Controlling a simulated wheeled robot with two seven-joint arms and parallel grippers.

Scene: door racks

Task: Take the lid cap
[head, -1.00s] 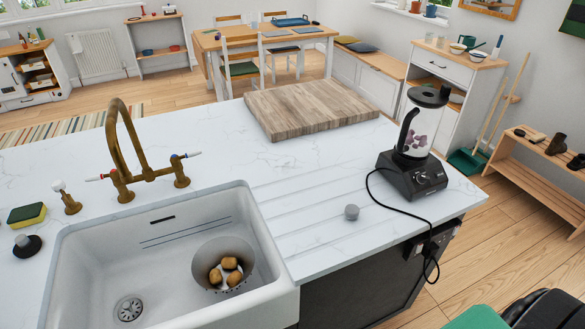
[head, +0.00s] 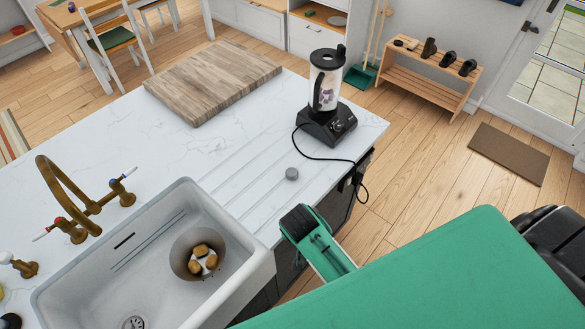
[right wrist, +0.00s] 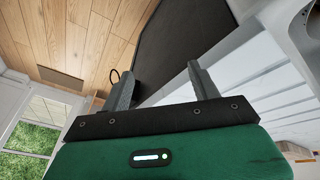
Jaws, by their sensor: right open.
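The lid cap, a small grey round piece (head: 292,174), lies on the white marble counter in the head view, in front of the blender. The blender (head: 325,85) stands upright with a black lid on its clear jug. My right gripper (right wrist: 162,80) is open and empty in the right wrist view, its two dark fingers apart beside the counter edge. In the head view my green right arm comes in from the lower right, its dark end just below the cap and apart from it. The cap is not seen in the right wrist view. My left gripper is not in view.
A white sink (head: 90,290) with a brass tap (head: 85,205) is at the left, holding a round strainer (head: 185,262) with brown pieces. A wooden board (head: 213,80) lies at the back. The blender's black cord (head: 310,157) curves near the cap.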

